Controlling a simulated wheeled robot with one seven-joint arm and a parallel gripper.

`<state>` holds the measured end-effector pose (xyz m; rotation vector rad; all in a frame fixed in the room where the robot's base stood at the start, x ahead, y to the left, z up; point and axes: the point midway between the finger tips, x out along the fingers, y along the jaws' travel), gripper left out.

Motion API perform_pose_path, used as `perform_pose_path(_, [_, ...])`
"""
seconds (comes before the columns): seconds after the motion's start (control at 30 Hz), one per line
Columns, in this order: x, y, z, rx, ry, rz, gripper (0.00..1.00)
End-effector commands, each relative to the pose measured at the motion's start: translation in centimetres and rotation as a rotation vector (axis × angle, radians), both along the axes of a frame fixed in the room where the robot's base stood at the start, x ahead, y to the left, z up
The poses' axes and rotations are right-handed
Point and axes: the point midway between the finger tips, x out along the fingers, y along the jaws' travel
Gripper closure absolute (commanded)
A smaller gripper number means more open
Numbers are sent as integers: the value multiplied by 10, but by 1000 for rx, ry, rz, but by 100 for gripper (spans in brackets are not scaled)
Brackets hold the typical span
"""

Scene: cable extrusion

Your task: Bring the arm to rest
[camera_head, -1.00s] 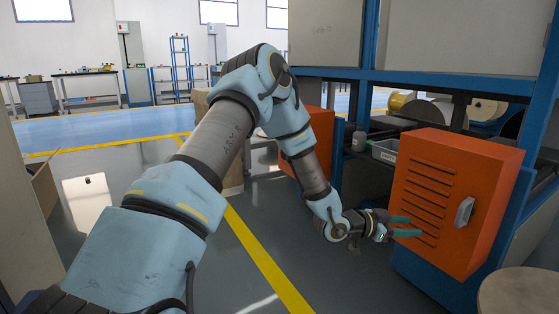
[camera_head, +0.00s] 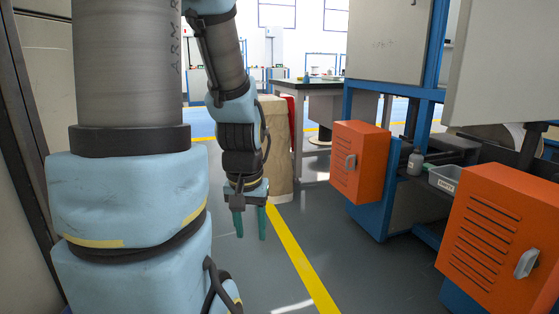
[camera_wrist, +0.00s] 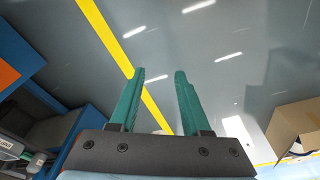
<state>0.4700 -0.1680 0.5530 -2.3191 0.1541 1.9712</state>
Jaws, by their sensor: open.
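My gripper (camera_head: 250,222) hangs pointing down over the grey floor in the head view, its two green fingers apart with nothing between them. In the wrist view my gripper (camera_wrist: 158,75) also shows open and empty, with bare floor and a yellow line beyond the fingertips. My arm is folded up at the left of the head view, its lower links close to the camera. The gripper is clear of the machine and its cabinets.
Two orange cabinets (camera_head: 360,160) (camera_head: 497,240) sit on the blue-framed machine at the right. A grey bin (camera_head: 444,178) and a bottle (camera_head: 415,162) stand between them. A table (camera_head: 310,88) is behind. A cardboard box (camera_wrist: 295,125) shows in the wrist view. Floor around the yellow line (camera_head: 300,262) is clear.

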Motion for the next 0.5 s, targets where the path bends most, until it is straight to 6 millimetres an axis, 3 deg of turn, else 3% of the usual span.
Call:
perform_pose_path(0.03, [-16,8,10,-12,29,60,53])
perform_pose_path(0.37, [-11,5,78,-7,25,41,53])
perform_pose_path(0.5, [-11,5,120,-7,24,40,53])
